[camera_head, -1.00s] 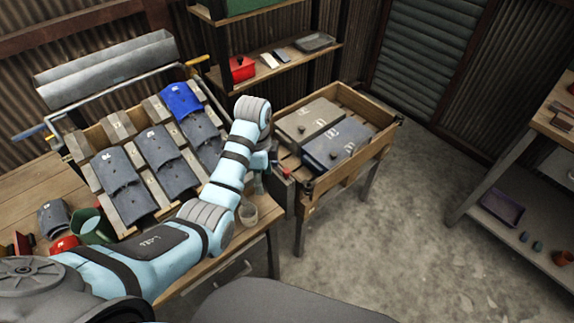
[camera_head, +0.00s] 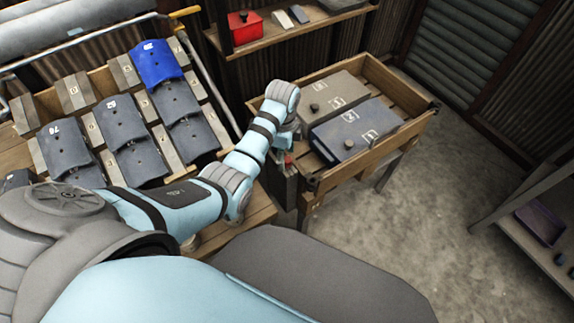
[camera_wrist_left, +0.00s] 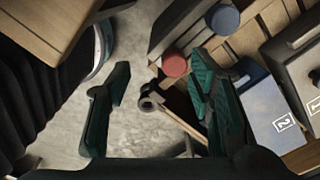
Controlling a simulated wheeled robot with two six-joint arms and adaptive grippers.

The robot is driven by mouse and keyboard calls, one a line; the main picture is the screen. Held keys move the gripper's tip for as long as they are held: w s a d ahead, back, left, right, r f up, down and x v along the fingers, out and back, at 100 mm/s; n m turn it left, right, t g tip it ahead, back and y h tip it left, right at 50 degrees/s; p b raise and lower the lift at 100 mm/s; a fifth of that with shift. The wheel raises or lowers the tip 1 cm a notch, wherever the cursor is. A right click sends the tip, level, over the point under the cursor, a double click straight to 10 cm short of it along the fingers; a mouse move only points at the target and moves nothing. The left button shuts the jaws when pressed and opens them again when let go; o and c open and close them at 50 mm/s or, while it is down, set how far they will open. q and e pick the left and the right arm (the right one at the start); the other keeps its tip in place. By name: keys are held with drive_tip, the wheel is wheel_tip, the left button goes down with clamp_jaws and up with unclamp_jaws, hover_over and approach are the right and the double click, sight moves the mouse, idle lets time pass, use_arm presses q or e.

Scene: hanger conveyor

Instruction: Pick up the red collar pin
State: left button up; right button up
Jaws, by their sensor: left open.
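A red round-topped pin (camera_wrist_left: 174,65), which looks like the red collar pin, stands at a dark holder by the wooden crate in the left wrist view. A small red spot shows there in the head view (camera_head: 288,158). A blue round-topped pin (camera_wrist_left: 222,18) is beyond it. My left gripper (camera_wrist_left: 160,72) is open, with the red pin between its fingers in the picture, nearer the right finger. I cannot tell whether it touches the pin. In the head view my left gripper (camera_head: 285,140) hangs at the crate's left end, partly hidden. My right gripper is not in view.
The wooden crate (camera_head: 405,142) holds a grey box (camera_head: 330,92) and a blue box (camera_head: 362,128). A rack of dark and blue plates (camera_head: 155,62) stands left. Open floor (camera_head: 400,225) is right.

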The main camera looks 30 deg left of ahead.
sight(288, 160)
use_arm(q)
drive_tip(key=f+b, duration=0.1)
drive_tip(key=f, duration=0.1)
drive_tip(key=w+f, duration=0.1)
drive_tip(key=f, duration=0.1)
drive_tip(key=w+f+b, duration=0.1)
drive_tip(key=f, duration=0.1)
drive_tip(key=shift+w+d+f+b, duration=0.15)
drive_tip(key=shift+f+b, duration=0.15)
drive_tip(key=shift+f, duration=0.25)
drive_tip(key=shift+s+r, duration=0.25)
drive_tip(key=shift+s, duration=0.05)
drive_tip(key=c, duration=0.3)
clamp_jaws()
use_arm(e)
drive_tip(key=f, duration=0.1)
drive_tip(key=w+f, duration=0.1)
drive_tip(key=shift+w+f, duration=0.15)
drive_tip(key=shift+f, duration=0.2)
